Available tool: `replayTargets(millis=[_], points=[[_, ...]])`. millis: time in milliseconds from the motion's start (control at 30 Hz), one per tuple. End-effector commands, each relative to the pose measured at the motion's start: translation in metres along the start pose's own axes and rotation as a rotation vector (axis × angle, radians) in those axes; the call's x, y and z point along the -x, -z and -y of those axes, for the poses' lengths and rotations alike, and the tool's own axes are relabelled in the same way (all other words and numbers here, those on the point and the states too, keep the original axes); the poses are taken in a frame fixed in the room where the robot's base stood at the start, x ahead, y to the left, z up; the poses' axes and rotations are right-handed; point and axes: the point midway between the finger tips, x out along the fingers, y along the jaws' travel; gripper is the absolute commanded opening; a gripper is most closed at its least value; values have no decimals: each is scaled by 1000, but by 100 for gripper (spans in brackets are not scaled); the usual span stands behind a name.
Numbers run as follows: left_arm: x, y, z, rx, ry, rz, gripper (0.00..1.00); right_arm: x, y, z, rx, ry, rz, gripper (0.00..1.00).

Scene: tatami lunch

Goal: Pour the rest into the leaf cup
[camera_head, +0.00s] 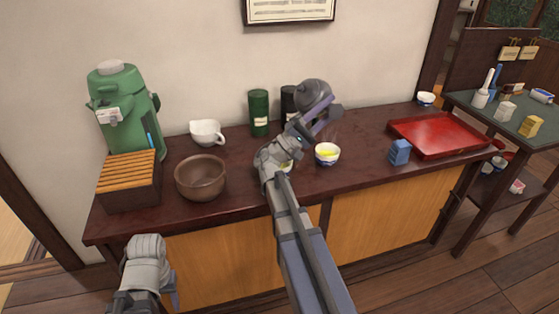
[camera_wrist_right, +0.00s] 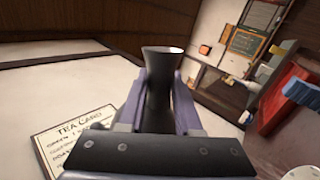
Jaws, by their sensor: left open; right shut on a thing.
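My right gripper (camera_head: 322,116) is shut on the dark side handle (camera_wrist_right: 160,85) of a grey teapot (camera_head: 313,93) and holds it above the counter, near the back wall. The teapot looks tilted. A small cup (camera_head: 327,154) with yellow-green liquid stands on the counter below and slightly right of it. A second small cup (camera_head: 287,167) is mostly hidden behind my right wrist. I cannot make out a leaf pattern on either cup. No stream of liquid is visible. My left gripper (camera_head: 148,285) is low at the left, in front of the counter, open and apart from everything.
A brown bowl (camera_head: 201,178), white spouted cup (camera_head: 207,132), green flask (camera_head: 124,110) and slatted wooden box (camera_head: 128,182) stand left. Dark canisters (camera_head: 259,112) stand at the back. A blue block (camera_head: 400,151) and red tray (camera_head: 440,137) lie right. The counter between small cup and block is clear.

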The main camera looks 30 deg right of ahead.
Motion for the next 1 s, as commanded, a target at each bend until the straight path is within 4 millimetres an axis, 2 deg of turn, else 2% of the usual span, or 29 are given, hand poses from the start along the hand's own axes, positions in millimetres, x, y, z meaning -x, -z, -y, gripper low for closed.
replayTargets(millis=[1000], points=[[10, -1, 1, 0, -2, 0, 50, -18, -1, -21, -21, -107, 35, 0]])
